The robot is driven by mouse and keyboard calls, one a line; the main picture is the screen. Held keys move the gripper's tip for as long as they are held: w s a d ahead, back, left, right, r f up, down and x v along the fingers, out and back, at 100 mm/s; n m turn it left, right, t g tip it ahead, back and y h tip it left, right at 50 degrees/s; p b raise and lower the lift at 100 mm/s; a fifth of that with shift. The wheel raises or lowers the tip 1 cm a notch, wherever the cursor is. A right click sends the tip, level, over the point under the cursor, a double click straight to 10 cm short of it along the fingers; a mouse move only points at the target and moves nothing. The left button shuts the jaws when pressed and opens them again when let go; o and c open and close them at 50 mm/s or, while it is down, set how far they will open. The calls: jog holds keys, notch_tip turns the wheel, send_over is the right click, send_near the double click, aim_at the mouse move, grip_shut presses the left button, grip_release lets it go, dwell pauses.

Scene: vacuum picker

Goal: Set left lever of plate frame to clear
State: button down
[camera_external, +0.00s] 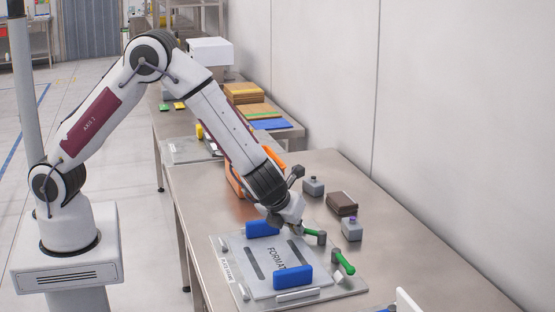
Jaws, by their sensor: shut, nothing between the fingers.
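The plate frame (357,288) lies on the steel table, holding a grey plate (284,247) marked "FORMAT". Two blue blocks (293,277) sit at opposite sides of the plate. Two levers with green handles are on the frame's right side. The nearer lever (344,263) is angled down toward the lower right. The farther lever (311,232) has its green handle pointing left, next to my gripper. My gripper (296,229) is shut and empty, low over the frame's far edge. Whether it touches the farther lever cannot be told. My wrist hides part of the frame there.
An orange object (236,180) stands behind my forearm. A second table with stacked boards (258,111) is farther back. The table's right front is mostly clear.

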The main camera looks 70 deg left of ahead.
jog(key=shift+w+a+m+t+h, duration=0.1)
jog(key=shift+a+m+t+h, duration=0.3)
jog(key=shift+m, duration=0.3)
dwell(0.5)
jog(key=shift+w+a, duration=0.15)
jog(key=shift+a, duration=0.15)
jog(key=shift+w+a, duration=0.5)
jog(key=shift+a, duration=0.25)
jog(key=shift+w+a, duration=0.6)
jog(key=shift+w, duration=0.25)
dwell(0.3)
jog(key=v, duration=1.2)
dwell(0.5)
